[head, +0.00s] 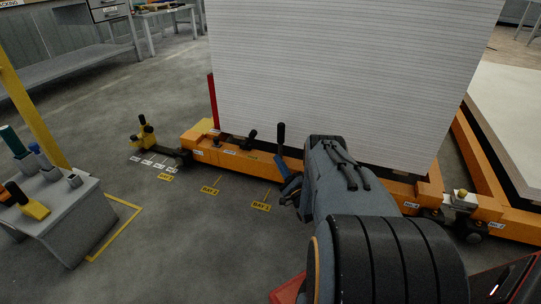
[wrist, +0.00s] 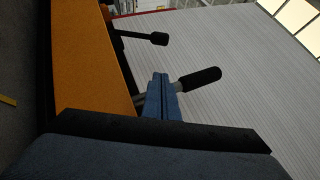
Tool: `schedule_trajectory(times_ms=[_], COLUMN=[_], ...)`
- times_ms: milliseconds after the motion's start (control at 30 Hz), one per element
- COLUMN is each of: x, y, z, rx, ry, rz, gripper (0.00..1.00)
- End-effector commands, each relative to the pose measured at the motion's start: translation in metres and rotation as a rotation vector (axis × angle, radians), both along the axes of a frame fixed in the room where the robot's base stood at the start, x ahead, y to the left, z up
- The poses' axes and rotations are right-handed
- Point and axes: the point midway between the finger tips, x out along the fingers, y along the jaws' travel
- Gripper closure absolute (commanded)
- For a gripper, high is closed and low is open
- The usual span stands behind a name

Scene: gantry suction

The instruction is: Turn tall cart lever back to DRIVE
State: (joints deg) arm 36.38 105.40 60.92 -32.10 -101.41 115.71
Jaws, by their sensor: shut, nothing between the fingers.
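The tall cart lever has a black grip (head: 281,133) and stands nearly upright on the side of the orange cart (head: 232,157). In the wrist view its black grip (wrist: 199,79) points right, and its metal shaft passes behind my fingers. My gripper (head: 284,170) is at the lower part of this lever in the head view. Its blue fingers (wrist: 160,88) are shut together with nothing between them, close beside the shaft. I cannot tell whether they touch it. The lever's foot and any DRIVE marking are hidden or too small to read.
A shorter black lever (head: 252,136) sits left of the tall one; it also shows in the wrist view (wrist: 158,39). A tall white stack (head: 340,70) rises behind them. A grey tool stand (head: 75,215) is at left. The floor by the bay labels is clear.

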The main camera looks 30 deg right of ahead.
Motion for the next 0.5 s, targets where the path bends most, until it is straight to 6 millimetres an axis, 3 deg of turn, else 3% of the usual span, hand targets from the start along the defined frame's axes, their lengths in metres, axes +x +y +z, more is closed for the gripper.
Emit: schedule_trajectory(times_ms=[500], x=[0.089], y=[0.005], z=[0.036], rx=[-0.001], ry=[0.0], rz=[0.005], gripper=[1.0])
